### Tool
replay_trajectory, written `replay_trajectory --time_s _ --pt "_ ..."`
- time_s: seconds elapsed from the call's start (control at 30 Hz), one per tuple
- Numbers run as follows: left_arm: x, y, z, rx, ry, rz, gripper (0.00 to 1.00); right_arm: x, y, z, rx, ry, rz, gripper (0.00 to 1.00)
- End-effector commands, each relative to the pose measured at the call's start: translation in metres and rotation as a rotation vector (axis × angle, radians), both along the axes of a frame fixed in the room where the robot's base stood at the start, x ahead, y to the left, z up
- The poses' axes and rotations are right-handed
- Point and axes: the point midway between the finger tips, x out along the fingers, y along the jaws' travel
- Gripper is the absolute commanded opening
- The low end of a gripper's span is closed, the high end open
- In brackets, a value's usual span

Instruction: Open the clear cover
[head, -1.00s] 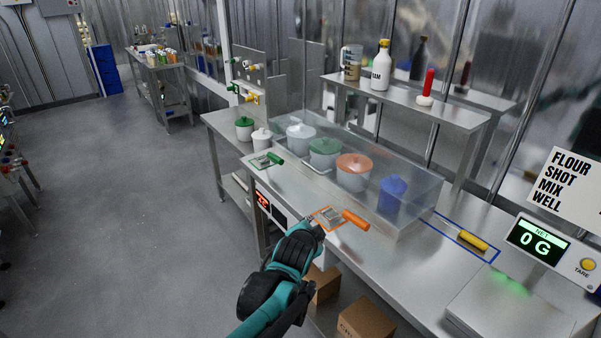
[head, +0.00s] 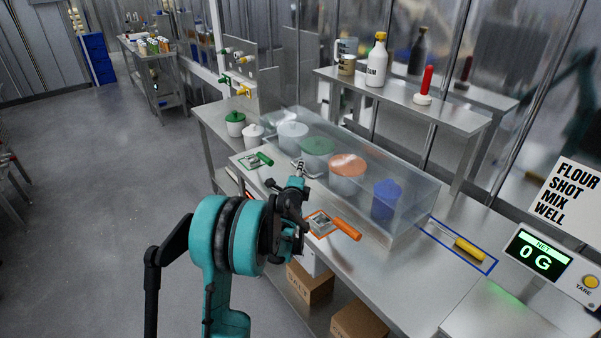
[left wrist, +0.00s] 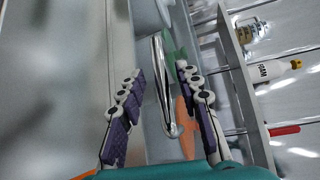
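The clear cover (head: 412,212) is a long see-through box on the steel counter, closed over several pots with white, green, orange and blue lids. A metal bar handle sits on its front side; it is clear in the left wrist view (left wrist: 162,88). My left gripper (head: 299,169) is at this handle in the head view. In the left wrist view its two purple-padded fingers (left wrist: 160,72) are apart, with the handle between them and gaps visible on both sides. The gripper's contact with the handle cannot be made out. My right gripper is in neither view.
A scale (head: 540,252) stands at the right. A raised shelf (head: 440,108) with bottles is behind.

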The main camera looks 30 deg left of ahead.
Motion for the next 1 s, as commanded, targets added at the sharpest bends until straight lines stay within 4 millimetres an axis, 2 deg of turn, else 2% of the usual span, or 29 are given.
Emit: replay_trajectory --time_s 0.13,0.43,0.47,0.57,0.6,0.87,1.0 --pt "0.013 0.006 -0.003 0.0 0.0 0.0 0.34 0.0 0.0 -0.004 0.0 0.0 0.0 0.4" --pt "0.017 0.007 -0.002 -0.001 0.001 0.0 0.34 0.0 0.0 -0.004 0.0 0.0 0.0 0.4" --pt "0.017 0.007 -0.002 -0.001 0.001 0.0 0.32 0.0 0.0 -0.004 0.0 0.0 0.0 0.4" --pt "0.017 0.007 -0.002 -0.001 0.001 0.0 0.05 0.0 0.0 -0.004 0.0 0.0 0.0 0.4" --pt "0.016 0.007 -0.002 -0.001 0.001 0.0 0.0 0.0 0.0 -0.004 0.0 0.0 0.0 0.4" --pt "0.016 0.007 0.0 0.0 0.004 0.0 0.0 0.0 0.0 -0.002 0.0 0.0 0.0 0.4" --pt "0.016 0.007 0.01 0.01 0.027 0.0 0.0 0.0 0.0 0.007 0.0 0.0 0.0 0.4"
